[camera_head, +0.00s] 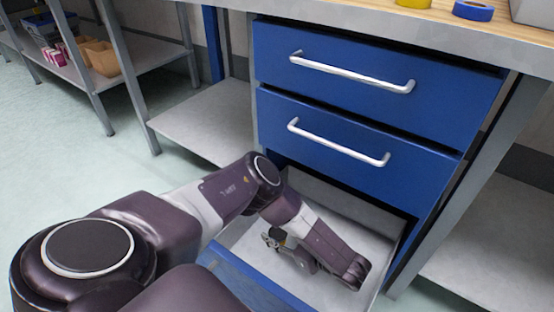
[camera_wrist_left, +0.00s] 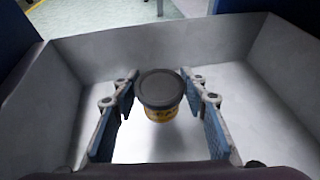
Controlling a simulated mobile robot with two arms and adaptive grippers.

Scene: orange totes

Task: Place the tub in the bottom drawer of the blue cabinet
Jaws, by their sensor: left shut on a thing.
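The blue cabinet (camera_head: 350,110) has its bottom drawer (camera_head: 385,250) pulled open, showing a pale grey inside. My left arm reaches over the front into this drawer. My left gripper (camera_head: 276,240) is low inside it and small in the head view. In the left wrist view, the tub (camera_wrist_left: 162,95) has a dark grey lid and a yellow label. It stands upright between the two fingertips of the left gripper (camera_wrist_left: 160,92), which is shut on it. Whether the tub's base touches the drawer floor I cannot tell. My right gripper is not in view.
Two closed blue drawers with white handles (camera_head: 352,73) are above the open one. The drawer walls (camera_wrist_left: 70,75) rise around the gripper, and the floor around the tub is bare. A blue tape roll (camera_head: 473,11) lies on the worktop. Shelving (camera_head: 150,70) stands at left.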

